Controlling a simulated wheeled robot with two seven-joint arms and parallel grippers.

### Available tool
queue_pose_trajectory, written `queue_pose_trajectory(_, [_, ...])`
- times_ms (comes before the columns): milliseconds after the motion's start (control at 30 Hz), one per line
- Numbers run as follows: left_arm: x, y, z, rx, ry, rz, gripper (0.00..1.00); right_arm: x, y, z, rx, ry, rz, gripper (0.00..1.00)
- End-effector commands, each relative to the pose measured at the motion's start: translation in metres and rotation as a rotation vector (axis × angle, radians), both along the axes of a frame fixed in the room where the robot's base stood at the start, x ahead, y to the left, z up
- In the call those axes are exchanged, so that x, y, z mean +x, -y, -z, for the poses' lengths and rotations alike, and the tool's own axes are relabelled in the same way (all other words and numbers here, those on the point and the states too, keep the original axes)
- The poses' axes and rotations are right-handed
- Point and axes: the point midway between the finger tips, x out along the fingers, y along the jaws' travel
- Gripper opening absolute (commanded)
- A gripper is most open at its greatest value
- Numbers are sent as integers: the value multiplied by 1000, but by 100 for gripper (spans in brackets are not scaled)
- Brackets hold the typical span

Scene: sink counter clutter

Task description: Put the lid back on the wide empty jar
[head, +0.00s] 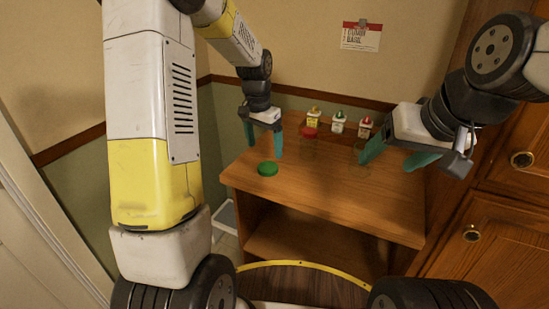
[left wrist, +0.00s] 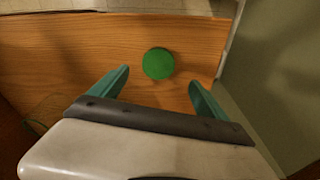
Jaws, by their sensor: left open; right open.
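A round green lid (head: 267,169) lies flat on the wooden counter near its left front; it also shows in the left wrist view (left wrist: 158,63). My left gripper (head: 264,138) is open and empty above and behind the lid. In the left wrist view the lid appears just beyond the gap between its fingertips (left wrist: 157,84). A clear jar (head: 307,152) stands mid-counter with a red lid at its top. Another clear jar (head: 361,157), faint and seemingly without a lid, stands to the right. My right gripper (head: 397,157) is open beside that jar; whether it touches is unclear.
Three small bottles with yellow, green and red tops stand along the back: yellow (head: 314,116), green (head: 338,122), red (head: 364,127). Wooden cabinets (head: 500,215) close off the right side. The counter's front middle (head: 330,195) is clear.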

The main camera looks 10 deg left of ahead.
Motion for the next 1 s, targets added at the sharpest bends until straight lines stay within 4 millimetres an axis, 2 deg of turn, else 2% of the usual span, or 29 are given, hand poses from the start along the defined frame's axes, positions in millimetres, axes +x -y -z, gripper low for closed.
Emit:
queue_pose_trajectory(200, [1,2,22,0,-4,0,86,0,0,0,0,0,0,70])
queue_pose_trajectory(500, [2,2,25,0,-2,0,86,0,0,0,0,0,0,70])
queue_pose_trajectory(800, [5,8,66,0,-4,1,86,0,0,0,0,0,0,70])
queue_pose_trajectory(1000, [6,8,74,0,-1,0,86,0,0,0,0,0,0,70])
